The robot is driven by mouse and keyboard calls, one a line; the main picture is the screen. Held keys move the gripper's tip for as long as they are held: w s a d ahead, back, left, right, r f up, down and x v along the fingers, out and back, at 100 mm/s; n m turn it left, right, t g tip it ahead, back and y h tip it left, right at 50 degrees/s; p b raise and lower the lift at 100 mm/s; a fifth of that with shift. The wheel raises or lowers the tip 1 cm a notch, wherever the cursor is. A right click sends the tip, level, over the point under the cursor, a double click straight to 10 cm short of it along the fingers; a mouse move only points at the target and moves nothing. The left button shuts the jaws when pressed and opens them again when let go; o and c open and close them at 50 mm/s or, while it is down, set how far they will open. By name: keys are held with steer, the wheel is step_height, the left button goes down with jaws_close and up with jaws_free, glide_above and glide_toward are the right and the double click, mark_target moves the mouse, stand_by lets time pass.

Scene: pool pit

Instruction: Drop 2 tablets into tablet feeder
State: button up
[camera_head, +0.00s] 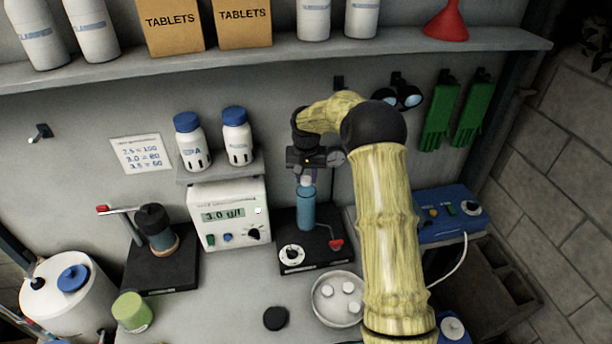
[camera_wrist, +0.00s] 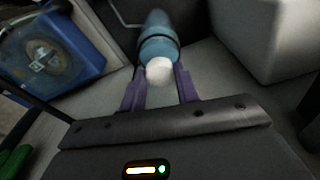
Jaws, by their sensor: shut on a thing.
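My gripper (camera_head: 306,178) is above the black-based device (camera_head: 305,258) with a dial and red lever. It is shut on a white tablet (camera_wrist: 159,71), held between the purple fingertips (camera_wrist: 160,88) in the wrist view. The tablet is at the mouth of the upright blue tube (camera_head: 306,210), also seen in the wrist view (camera_wrist: 157,32); I cannot tell whether it touches the rim. No label shows which device is the tablet feeder. A round white dish (camera_head: 320,307) with three white tablets (camera_head: 349,288) stands at the front, beside my arm.
A white meter (camera_head: 228,228) reading 3.0 g/l stands left of the tube, with two white bottles (camera_head: 237,143) above it. A black stand with a dark cup (camera_head: 154,227) is further left. A blue box (camera_head: 450,222) is right.

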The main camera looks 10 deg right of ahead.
steer(key=o, duration=1)
steer(key=shift+r+p, duration=2.15)
steer(key=shift+r, duration=0.9)
steer(key=shift+s, duration=0.1)
